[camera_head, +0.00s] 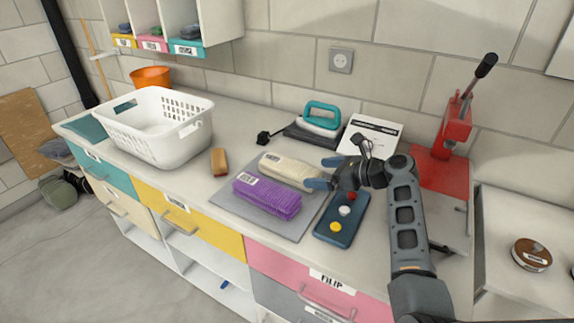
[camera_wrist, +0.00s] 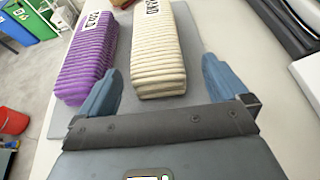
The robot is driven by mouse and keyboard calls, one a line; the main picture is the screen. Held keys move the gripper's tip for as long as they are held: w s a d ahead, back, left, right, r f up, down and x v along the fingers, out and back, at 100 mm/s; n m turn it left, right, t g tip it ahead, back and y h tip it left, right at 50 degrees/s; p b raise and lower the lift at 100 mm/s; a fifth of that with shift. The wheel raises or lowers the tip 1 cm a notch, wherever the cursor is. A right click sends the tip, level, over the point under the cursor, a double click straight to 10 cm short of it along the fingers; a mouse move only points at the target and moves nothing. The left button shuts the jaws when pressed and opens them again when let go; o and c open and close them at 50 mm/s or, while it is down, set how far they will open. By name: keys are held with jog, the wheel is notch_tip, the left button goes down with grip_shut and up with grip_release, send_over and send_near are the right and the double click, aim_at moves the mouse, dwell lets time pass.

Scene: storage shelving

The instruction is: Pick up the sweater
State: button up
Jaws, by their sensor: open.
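Two folded knit garments lie side by side on a grey mat (camera_head: 228,203) on the counter. One is cream (camera_head: 287,168) with a white label, and the other is purple (camera_head: 266,197) with a label. I cannot tell which one is meant by the sweater. My gripper (camera_head: 325,173) is open with blue fingers at the right end of the cream garment. In the wrist view, the cream garment (camera_wrist: 158,55) lies ahead between the two spread fingers, and the purple garment (camera_wrist: 88,58) is beside the left finger. Nothing is held.
A blue panel (camera_head: 337,224) with coloured buttons lies just right of the mat. A red press (camera_head: 457,120) stands right, a white basket (camera_head: 163,140) left. A brown brush (camera_head: 219,162) lies between basket and mat.

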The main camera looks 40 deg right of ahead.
aim_at(303, 174)
jog(key=shift+x, duration=0.8)
jog(key=w+f+b, duration=0.1)
jog(key=b, duration=0.1)
jog(key=w+a+f+b, duration=0.1)
jog(key=b, duration=0.1)
jog(key=shift+w, duration=0.1)
jog(key=shift+b+x, duration=0.95)
jog(key=shift+b, duration=0.15)
jog(key=shift+w+a+r, duration=0.1)
jog(key=shift+r, duration=0.15)
jog(key=c, duration=1.2)
